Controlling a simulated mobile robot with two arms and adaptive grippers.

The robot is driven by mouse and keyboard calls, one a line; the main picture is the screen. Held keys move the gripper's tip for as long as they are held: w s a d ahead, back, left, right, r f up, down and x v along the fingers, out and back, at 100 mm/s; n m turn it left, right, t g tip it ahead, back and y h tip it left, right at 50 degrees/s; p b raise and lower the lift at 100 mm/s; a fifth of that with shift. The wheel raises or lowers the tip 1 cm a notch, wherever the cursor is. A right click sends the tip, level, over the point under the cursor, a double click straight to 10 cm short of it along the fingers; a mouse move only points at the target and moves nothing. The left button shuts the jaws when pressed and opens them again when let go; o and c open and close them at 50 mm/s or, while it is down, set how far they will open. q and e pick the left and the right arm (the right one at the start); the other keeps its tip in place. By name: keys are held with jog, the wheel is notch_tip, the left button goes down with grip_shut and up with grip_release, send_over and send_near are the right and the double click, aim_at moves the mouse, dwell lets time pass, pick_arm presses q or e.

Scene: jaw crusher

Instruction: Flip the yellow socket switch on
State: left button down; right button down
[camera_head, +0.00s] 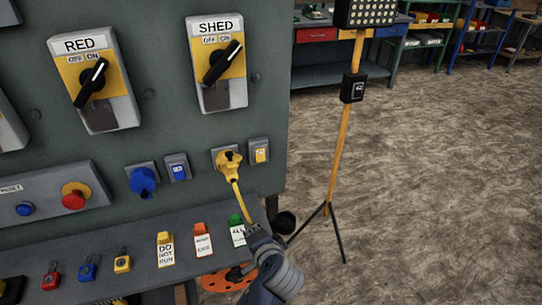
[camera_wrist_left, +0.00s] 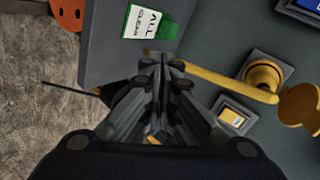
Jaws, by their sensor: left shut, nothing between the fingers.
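The yellow socket switch (camera_head: 260,154) is a small yellow rocker in a grey box on the panel's lower right. It also shows in the left wrist view (camera_wrist_left: 233,116), right of my fingers. Beside it, a yellow plug (camera_head: 229,160) sits in its socket, with a yellow cable (camera_head: 240,202) hanging down. My left gripper (camera_head: 252,229) is shut and empty, below the switch and near the cable's lower end. In the wrist view its fingertips (camera_wrist_left: 164,64) are apart from the switch. I cannot tell whether they touch the cable. My right gripper is not in view.
A green tag (camera_head: 238,231) and other coloured tags and padlocks lie on the shelf under the panel. A blue plug (camera_head: 143,181) and blue switch (camera_head: 178,168) are to the left. A yellow lamp stand (camera_head: 340,145) stands to the right on open floor.

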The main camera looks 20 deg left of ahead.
aim_at(265, 150)
pick_arm(q)
jog(key=w+d+r+m+t+y, duration=0.1)
jog(key=w+d+r+t, duration=0.1)
jog(key=r, duration=0.4)
jog(key=w+d+r+m+t+y, duration=0.2)
jog(key=w+d+r, duration=0.2)
jog(key=r, duration=0.3)
jog(key=shift+w+r, duration=0.2)
jog(key=shift+w, duration=0.7)
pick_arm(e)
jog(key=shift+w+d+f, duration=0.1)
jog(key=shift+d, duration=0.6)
pick_arm(q)
jog(key=shift+w, duration=0.1)
